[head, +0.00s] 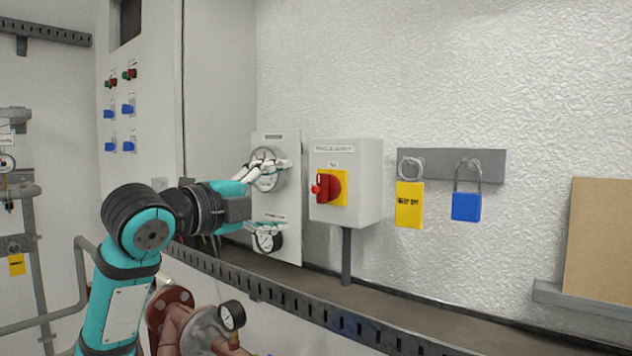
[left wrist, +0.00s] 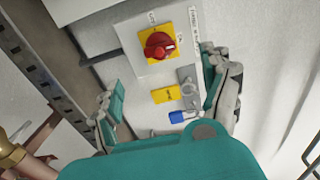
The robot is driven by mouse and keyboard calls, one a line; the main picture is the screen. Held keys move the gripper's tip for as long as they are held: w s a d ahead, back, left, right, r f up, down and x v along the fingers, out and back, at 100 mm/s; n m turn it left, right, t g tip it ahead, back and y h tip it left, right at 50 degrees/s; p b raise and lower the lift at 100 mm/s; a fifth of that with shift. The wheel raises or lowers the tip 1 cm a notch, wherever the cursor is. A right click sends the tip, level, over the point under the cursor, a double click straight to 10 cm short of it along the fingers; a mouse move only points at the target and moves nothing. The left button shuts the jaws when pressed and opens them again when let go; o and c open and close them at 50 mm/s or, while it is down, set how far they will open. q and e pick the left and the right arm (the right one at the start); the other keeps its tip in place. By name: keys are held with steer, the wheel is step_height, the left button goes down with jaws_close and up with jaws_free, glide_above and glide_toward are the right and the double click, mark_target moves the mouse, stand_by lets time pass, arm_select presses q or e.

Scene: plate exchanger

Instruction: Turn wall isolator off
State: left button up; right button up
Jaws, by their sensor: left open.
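The wall isolator (head: 358,165) is a light grey box with a red rotary handle (head: 326,187) on a yellow plate. In the left wrist view the red handle (left wrist: 158,45) on its yellow square is at the upper middle, ahead of the fingers. My left gripper (head: 281,198) is open and empty, to the left of the isolator and apart from it in the head view. Its two fingers are spread one above the other, in front of a white gauge panel. My right gripper is not in view.
A grey rail (head: 440,161) right of the isolator holds a yellow tag (head: 409,205) and a blue padlock (head: 466,206). The gauge panel (head: 290,215) is just left of the isolator. A perforated cable tray (head: 330,317) runs below. A brown board (head: 603,250) stands at right.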

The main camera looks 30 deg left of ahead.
mark_target(313, 190)
arm_select(q)
steer(key=w+p, duration=0.1)
steer(key=w, duration=0.5)
steer(key=w+p, duration=0.1)
steer(key=w, duration=0.3)
steer(key=shift+d+p, duration=0.3)
steer(key=shift+d, duration=0.1)
steer(key=shift+w, duration=0.4)
steer(key=shift+f, duration=0.1)
steer(key=c, duration=1.2)
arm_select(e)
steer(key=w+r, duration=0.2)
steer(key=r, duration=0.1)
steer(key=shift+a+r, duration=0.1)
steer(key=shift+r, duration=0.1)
